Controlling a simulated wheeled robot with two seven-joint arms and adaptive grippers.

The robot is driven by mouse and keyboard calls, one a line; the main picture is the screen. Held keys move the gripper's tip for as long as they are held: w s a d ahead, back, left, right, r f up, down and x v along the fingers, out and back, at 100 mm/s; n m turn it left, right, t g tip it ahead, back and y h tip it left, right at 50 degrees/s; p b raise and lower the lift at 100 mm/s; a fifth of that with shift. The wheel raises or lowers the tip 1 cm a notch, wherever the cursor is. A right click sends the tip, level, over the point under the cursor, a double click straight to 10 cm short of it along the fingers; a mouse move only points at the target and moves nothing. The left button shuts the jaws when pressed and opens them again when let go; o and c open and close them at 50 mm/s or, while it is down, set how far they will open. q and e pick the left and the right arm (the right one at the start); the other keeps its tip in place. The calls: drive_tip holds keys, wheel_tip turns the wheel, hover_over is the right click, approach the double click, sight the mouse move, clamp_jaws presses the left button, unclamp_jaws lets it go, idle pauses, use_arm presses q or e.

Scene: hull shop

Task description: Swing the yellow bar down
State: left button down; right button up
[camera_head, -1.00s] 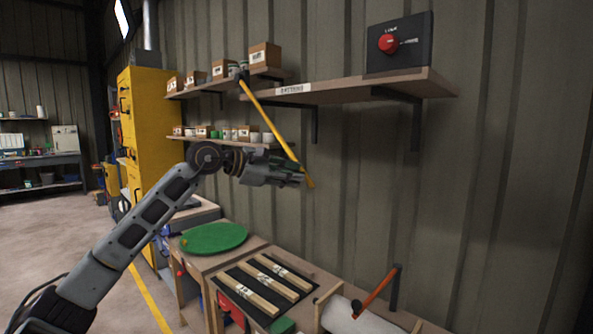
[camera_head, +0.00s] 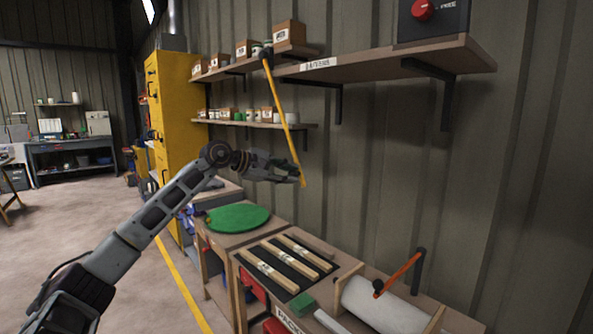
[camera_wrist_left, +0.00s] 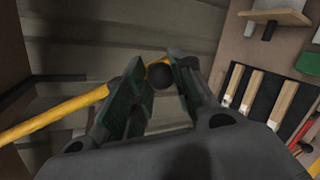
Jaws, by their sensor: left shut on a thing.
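The yellow bar (camera_head: 284,118) hangs steeply on the wall from a dark pivot (camera_head: 267,58) by the upper shelf, its lower end leaning a little to the right. My left gripper (camera_head: 294,174) is shut on the bar near its lower end. In the left wrist view the bar (camera_wrist_left: 55,115) comes in from the left and passes behind one finger of the gripper (camera_wrist_left: 158,90). A dark round knob (camera_wrist_left: 161,76) shows between the fingers. My right gripper is not in view.
Below are a bench with wooden strips on a black mat (camera_head: 270,250), a green disc (camera_head: 238,217) and an orange lever (camera_head: 402,270) by a white roll (camera_head: 385,308). Shelves with boxes (camera_head: 289,35) and a yellow cabinet (camera_head: 178,130) stand beyond.

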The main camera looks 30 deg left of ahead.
use_arm(q)
drive_tip(key=w+a+f+m, duration=0.1)
drive_tip(key=w+a+f, duration=0.1)
drive_tip(key=a, duration=0.3)
drive_tip(key=shift+a+f+y, duration=0.25)
drive_tip(key=shift+f+y, duration=0.15)
drive_tip(key=shift+f, duration=0.1)
drive_tip(key=c, duration=1.2)
unclamp_jaws()
drive_tip(key=shift+a+r, duration=0.1)
drive_tip(key=shift+r, duration=0.15)
drive_tip(key=shift+s, duration=0.1)
drive_tip(key=v, duration=1.1)
drive_tip(key=shift+s+a, duration=0.2)
drive_tip(key=shift+s, duration=0.05)
drive_tip(key=shift+r, duration=0.1)
